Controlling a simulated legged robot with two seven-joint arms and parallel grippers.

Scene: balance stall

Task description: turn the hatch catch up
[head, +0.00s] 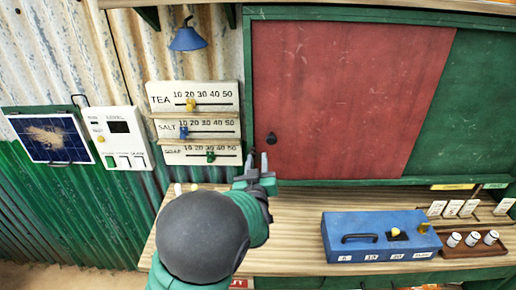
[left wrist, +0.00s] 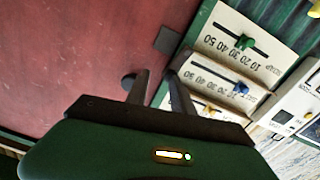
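The hatch is a red panel (head: 335,95) in a green frame. A small dark knob, which looks like the hatch catch (head: 271,138), sits near the panel's lower left edge. In the left wrist view, which is turned roughly upside down, the dark round catch (left wrist: 128,80) shows close beside one fingertip; I cannot tell if they touch. My left gripper (head: 257,160) is just below and left of the catch, its two fingers apart with nothing seen between them. It also shows in the left wrist view (left wrist: 158,76). My right gripper is not in view.
A slider board (head: 196,142) hangs left of the hatch, close to the gripper. A dark square plate (left wrist: 168,40) lies near the fingers. A blue box (head: 372,250) stands on the wooden counter (head: 300,205), with a tray of jars (head: 475,247) to its right.

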